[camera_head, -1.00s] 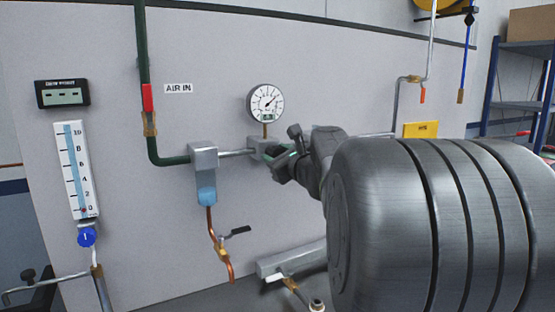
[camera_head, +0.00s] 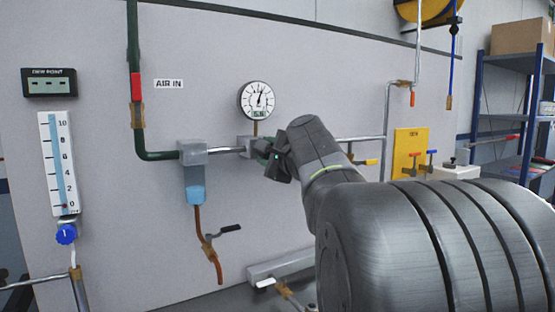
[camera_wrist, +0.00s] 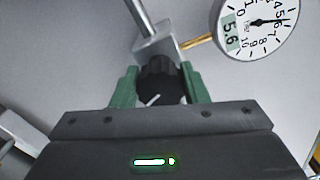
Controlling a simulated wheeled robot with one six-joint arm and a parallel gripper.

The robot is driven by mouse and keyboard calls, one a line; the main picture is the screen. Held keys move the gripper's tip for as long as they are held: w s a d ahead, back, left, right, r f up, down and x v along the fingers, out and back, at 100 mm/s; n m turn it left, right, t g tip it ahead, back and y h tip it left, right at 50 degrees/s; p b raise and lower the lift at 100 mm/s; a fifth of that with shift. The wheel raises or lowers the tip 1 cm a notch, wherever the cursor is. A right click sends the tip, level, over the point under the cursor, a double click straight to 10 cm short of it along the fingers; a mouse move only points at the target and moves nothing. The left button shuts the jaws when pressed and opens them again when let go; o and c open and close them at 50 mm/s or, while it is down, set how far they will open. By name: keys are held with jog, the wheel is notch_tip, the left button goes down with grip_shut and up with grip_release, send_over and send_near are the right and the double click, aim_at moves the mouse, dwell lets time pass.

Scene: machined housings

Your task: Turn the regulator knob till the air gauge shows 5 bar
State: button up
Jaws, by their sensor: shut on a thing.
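The air gauge (camera_head: 257,101) is a round white dial on the wall with a digital window showing 5.6. The same gauge fills the upper right of the wrist view (camera_wrist: 257,25), where the window also reads 5.6 and the needle lies between 5 and 6. The black ribbed regulator knob (camera_wrist: 157,80) has a white pointer mark and sits below the grey regulator body (camera_wrist: 158,46). My gripper (camera_wrist: 158,92) is shut on the knob, with one green finger on each side. In the head view, my gripper (camera_head: 268,153) hides the knob.
A green pipe and a grey filter (camera_head: 193,153) with a blue bowl stand left of the regulator. A copper drain with a black-handled valve (camera_head: 222,234) hangs below. A yellow panel (camera_head: 409,150) is on the right. A flow tube (camera_head: 62,163) is at far left.

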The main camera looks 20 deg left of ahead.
jog(key=shift+n, duration=0.4)
jog(key=o, duration=1)
jog(key=shift+c, duration=0.2)
jog(key=shift+d+b, duration=0.1)
jog(key=shift+b, duration=0.2)
jog(key=b+v, duration=0.1)
jog(key=v, duration=1.2)
jog(key=shift+s+d+b, duration=0.25)
jog(key=shift+b, duration=0.15)
jog(key=shift+w+a, duration=0.1)
jog(key=p+x, duration=0.2)
jog(key=x, duration=1.1)
jog(key=shift+w+a, duration=0.2)
jog(key=shift+a, duration=0.05)
